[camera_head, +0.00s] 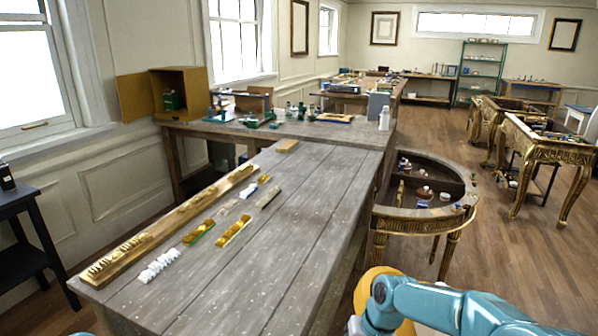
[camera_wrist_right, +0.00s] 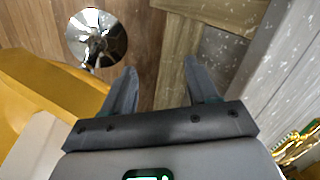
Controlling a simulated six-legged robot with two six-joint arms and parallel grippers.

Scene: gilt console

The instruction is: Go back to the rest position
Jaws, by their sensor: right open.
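My right gripper (camera_wrist_right: 160,64) is open and empty in the right wrist view, its two dark fingers apart over wooden floor and the edge of a grey structure. In the head view my teal right arm comes in at the lower right, beside the workbench, and I cannot make out its fingers. My left gripper is not in view; only a sliver of teal shows at the bottom left edge.
A long grey workbench (camera_head: 292,235) holds a wooden rail with gilt pieces (camera_head: 180,215) and several small carved parts. A half-round gilt console (camera_head: 460,215) stands right of it. A shiny round metal thing (camera_wrist_right: 97,38) is near the right gripper. Open floor (camera_head: 540,265) lies at right.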

